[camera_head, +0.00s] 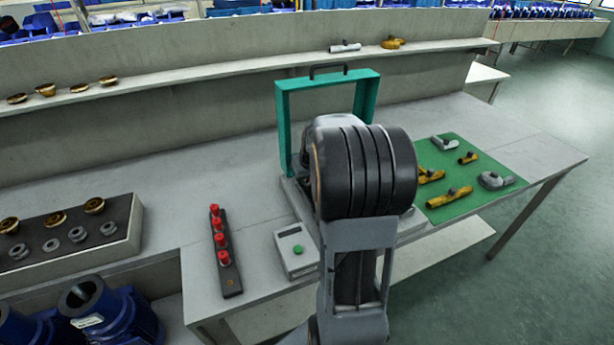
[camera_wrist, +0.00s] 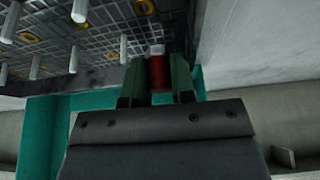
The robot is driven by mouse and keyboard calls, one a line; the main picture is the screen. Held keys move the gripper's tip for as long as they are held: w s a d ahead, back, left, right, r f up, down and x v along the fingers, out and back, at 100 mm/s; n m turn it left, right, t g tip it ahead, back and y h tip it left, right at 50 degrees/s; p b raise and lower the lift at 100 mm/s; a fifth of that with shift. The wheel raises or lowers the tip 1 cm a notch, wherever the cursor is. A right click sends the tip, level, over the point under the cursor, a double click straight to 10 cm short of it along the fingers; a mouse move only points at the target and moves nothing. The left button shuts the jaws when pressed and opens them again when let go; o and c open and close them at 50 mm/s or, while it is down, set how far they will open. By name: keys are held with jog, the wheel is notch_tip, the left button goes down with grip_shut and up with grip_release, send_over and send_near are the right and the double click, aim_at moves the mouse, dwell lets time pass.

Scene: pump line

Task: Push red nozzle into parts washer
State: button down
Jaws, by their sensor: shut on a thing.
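The red nozzle (camera_wrist: 158,72) shows in the wrist view between the two green fingers of my gripper (camera_wrist: 158,82). The gripper is shut on it, and a pale tip sticks out beyond the red body. The nozzle is beside the near edge of a grey grid with white pegs (camera_wrist: 79,60), which looks like the inside of the parts washer. I cannot tell whether they touch. In the head view the parts washer (camera_head: 283,125) has a raised green frame with a dark handle. My arm hides its middle, my gripper and the held nozzle.
Several red nozzles (camera_head: 219,238) stand in a dark strip left of the washer. A control box (camera_head: 297,250) with a green button is at its front left. A green mat (camera_head: 440,157) with brass and grey fittings lies to the right.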

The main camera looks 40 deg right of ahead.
jog(key=shift+f, duration=0.25)
jog(key=c, duration=0.9)
grip_release()
jog(key=shift+d, duration=0.1)
jog(key=shift+c, duration=0.2)
jog(key=shift+o, duration=0.3)
jog(key=shift+r, duration=0.1)
jog(key=shift+p+v, duration=0.75)
jog(key=shift+v, duration=0.7)
jog(key=shift+s+a+r+p, duration=0.15)
jog(key=shift+a+r+p, duration=0.25)
jog(key=shift+r, duration=0.3)
jog(key=shift+s+d+r+p, duration=0.2)
jog(key=shift+s+r+p, duration=0.2)
jog(key=shift+r, duration=0.25)
jog(key=shift+r, duration=0.1)
